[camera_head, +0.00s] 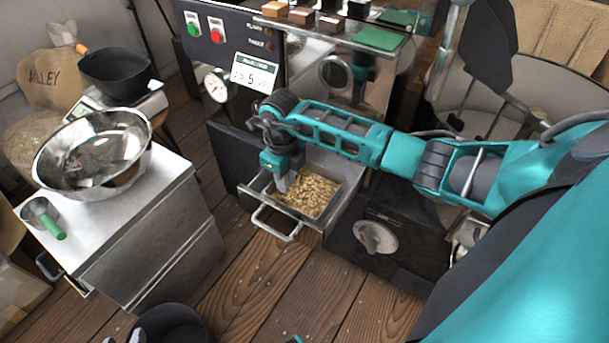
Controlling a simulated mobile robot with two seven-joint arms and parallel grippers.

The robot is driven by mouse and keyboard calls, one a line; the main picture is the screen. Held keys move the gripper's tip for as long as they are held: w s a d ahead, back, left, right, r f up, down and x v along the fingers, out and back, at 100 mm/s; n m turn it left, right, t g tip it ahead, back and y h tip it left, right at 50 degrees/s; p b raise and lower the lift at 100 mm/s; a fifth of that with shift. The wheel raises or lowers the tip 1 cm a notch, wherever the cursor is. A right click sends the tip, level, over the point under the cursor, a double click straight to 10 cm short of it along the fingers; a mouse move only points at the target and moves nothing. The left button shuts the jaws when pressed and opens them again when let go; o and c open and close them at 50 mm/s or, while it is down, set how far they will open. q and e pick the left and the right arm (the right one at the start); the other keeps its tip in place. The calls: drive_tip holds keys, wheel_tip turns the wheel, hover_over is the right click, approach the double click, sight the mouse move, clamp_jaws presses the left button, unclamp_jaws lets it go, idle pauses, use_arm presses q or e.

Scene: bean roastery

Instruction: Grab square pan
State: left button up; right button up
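The square pan (334,213) is a metal, drawer-like tray with a bent handle on its front, below the roaster's front. It holds a layer of pale tan beans (307,193). My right arm reaches in from the right, over the pan. My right gripper (283,184) points down at the pan's left part, by the beans. Its fingertips are small and overlap the pan, so I cannot tell whether they touch it or how far apart they are.
The roaster's panel (232,52) stands behind. Wooden floor (260,290) is open in front of the pan.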

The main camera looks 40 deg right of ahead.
sight(288, 206)
wheel_tip(288, 206, down, 9)
drive_tip(key=b, duration=0.3)
drive_tip(key=shift+s+d+f, duration=0.1)
drive_tip(key=shift+f, duration=0.1)
clamp_jaws()
use_arm(q)
drive_tip(key=shift+w+d+f, duration=0.1)
drive_tip(key=shift+d+f, duration=0.5)
drive_tip(key=shift+f, duration=0.3)
drive_tip(key=shift+f, duration=0.1)
use_arm(e)
drive_tip(key=shift+r, duration=0.1)
